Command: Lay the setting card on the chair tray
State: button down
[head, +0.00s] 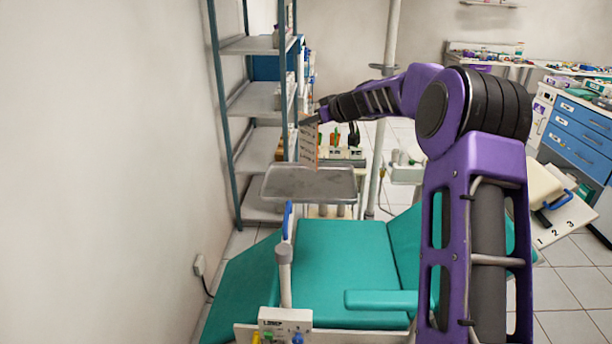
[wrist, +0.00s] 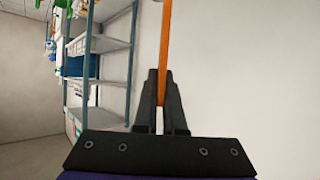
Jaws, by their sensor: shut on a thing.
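The setting card (head: 307,146) is a thin upright card with an orange edge and faint lines on its pale face. My gripper (head: 311,121) is shut on its upper end in the head view, and the card hangs down above the back part of the chair tray. In the wrist view the card shows edge-on as an orange strip (wrist: 165,45) between the fingers of my gripper (wrist: 160,75). The chair tray (head: 312,186) is a grey metal tray, its visible surface bare. I cannot tell whether the card's lower end touches the tray.
The teal dental chair (head: 345,255) stands below and in front of the tray. A metal shelf rack (head: 255,100) stands behind it at left, beside the white wall (head: 100,150). A pale pole (head: 385,130) rises to the tray's right. Blue drawers (head: 580,130) stand far right.

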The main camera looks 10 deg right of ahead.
aim_at(300, 154)
notch_tip(300, 154, down, 10)
jog(key=shift+r, duration=0.25)
jog(key=shift+f+b, duration=0.1)
jog(key=shift+b, duration=0.2)
jog(key=c, duration=1)
grip_release()
jog(key=shift+s+d+r, duration=0.2)
jog(key=shift+d+r, duration=0.05)
jog(key=b+v, duration=0.2)
jog(key=v, duration=0.9)
jog(key=shift+s, duration=0.2)
